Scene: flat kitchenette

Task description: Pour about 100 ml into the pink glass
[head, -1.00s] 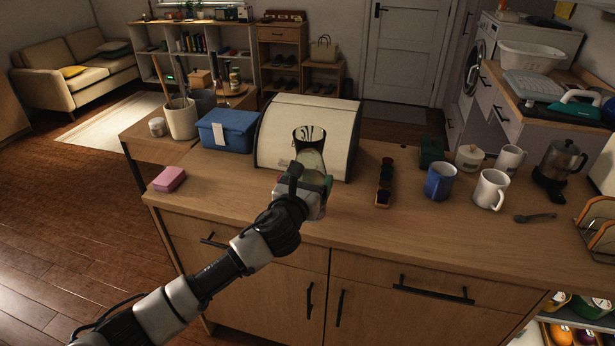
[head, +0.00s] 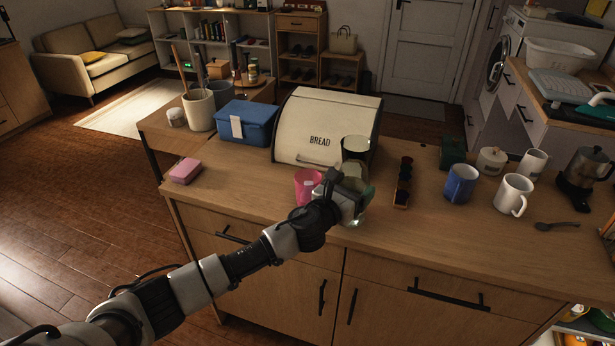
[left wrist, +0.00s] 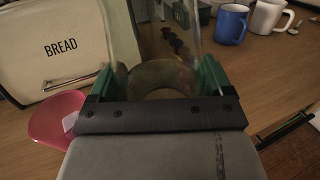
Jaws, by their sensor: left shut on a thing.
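The pink glass (head: 307,186) stands upright on the counter in front of the bread bin, just left of my left gripper. It also shows at the left of the left wrist view (left wrist: 56,118), with a small pale tag or mark on it. My left gripper (head: 350,190) is shut on a clear glass carafe (head: 355,168), which looks about upright beside the pink glass. In the left wrist view the carafe (left wrist: 165,75) sits between the green finger pads. How much liquid it holds, I cannot tell. My right gripper is not in view.
The bread bin (head: 325,130) is close behind the carafe. A dark narrow rack (head: 403,183), blue mug (head: 460,184) and white mug (head: 513,195) stand to the right. A pink block (head: 186,171) and blue box (head: 246,125) are left. The counter's front strip is clear.

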